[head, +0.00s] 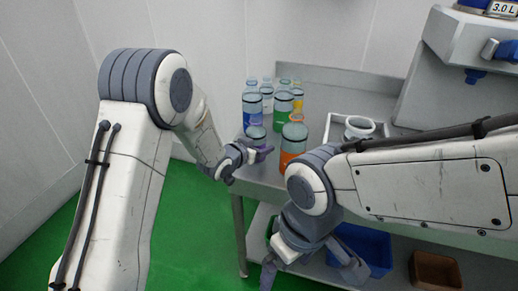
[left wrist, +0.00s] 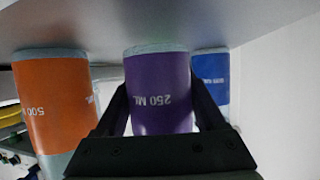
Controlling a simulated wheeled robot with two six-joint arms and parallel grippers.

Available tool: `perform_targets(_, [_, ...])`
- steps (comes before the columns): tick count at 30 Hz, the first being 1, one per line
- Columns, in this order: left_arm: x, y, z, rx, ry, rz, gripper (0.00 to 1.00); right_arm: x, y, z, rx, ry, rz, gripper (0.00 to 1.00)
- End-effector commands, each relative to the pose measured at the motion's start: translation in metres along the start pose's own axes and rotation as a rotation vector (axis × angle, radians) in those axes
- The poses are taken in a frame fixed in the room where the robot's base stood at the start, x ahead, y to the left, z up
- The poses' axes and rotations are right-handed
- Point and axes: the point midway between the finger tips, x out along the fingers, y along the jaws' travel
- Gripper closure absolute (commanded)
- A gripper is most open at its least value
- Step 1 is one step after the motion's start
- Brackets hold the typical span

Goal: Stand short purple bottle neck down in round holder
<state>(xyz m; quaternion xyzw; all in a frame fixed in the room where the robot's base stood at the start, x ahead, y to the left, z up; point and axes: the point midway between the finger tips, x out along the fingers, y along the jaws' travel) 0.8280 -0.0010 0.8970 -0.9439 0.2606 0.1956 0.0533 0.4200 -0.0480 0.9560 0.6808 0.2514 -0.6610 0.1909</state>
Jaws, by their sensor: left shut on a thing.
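The short purple bottle (head: 263,150) stands upright on the near left part of the steel table, with its clear upper part on top. My left gripper (head: 250,156) is shut around its body from the left. In the left wrist view, which is upside down, the purple bottle (left wrist: 158,75) marked 250 ML sits between the fingers (left wrist: 160,108), its base at the table surface. A white round holder (head: 345,136) stands in a tray at the back right; it looks empty. My right gripper (head: 312,268) hangs low in front of the table, fingers apart and empty.
An orange bottle (head: 291,150) stands just right of the purple one. Blue (head: 252,115), green (head: 284,113) and several other bottles stand behind. A grey machine (head: 470,55) is at the right. A blue bin (head: 365,250) and a brown bin (head: 437,270) are below.

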Motion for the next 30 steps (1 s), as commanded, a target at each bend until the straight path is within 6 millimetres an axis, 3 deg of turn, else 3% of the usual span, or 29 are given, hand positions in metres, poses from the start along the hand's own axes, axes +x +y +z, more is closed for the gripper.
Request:
perform_targets(12, [0.005, 0.0, 0.011, 0.001, 0.002, 0.0, 0.8, 0.005, 0.0, 0.0, 0.0, 0.0, 0.0, 0.0])
perform_targets(13, [0.005, 0.0, 0.011, 0.001, 0.002, 0.0, 0.25, 0.004, 0.0, 0.0, 0.0, 0.0, 0.0, 0.0])
perform_targets(15, [0.005, 0.0, 0.01, 0.001, 0.002, 0.0, 0.0, 0.003, 0.0, 0.0, 0.0, 0.0, 0.0, 0.0])
perform_targets(25, [0.002, 0.0, 0.004, 0.001, 0.002, 0.0, 0.0, -0.002, 0.0, 0.0, 0.0, 0.0, 0.0, 0.0])
perform_targets(30, [-0.025, 0.0, 0.006, 0.001, 0.002, -0.001, 0.0, 0.003, 0.0, 0.0, 0.0, 0.0, 0.0, 0.0])
